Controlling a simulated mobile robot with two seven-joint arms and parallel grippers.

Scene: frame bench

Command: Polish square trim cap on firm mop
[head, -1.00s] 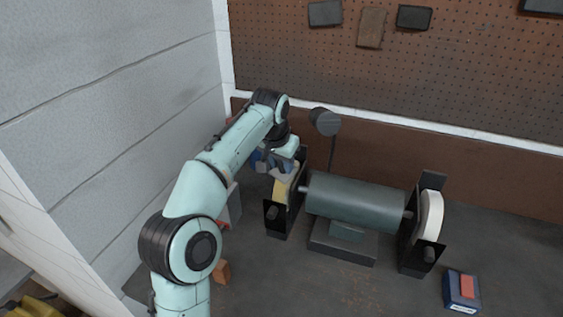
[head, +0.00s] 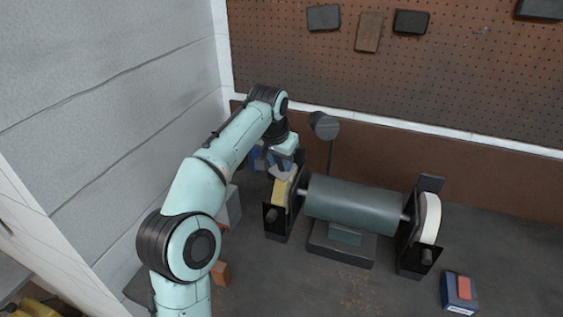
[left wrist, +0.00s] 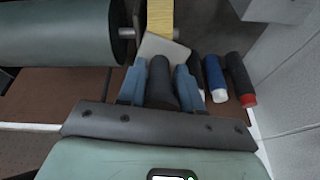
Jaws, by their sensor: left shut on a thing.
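My left gripper (head: 281,164) is shut on the square trim cap, a pale grey plate (head: 284,174) at the left end of the bench grinder. In the left wrist view the cap (left wrist: 164,49) lies just beyond the blue fingers (left wrist: 159,78), its far edge at the yellow mop wheel (left wrist: 160,17). It seems to touch the wheel, but the exact contact is hard to tell. A dark cylinder shows between the fingers; I cannot tell whether it belongs to the cap. The yellow mop (head: 281,192) sits in a black guard. A white wheel (head: 431,218) is on the right end. My right gripper is out of view.
The green motor (head: 353,204) stands between the wheels, with a dark lamp-like head (head: 324,124) behind. Blue and dark cylinders (left wrist: 215,78) lie close beside my fingers. The front middle of the bench is clear.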

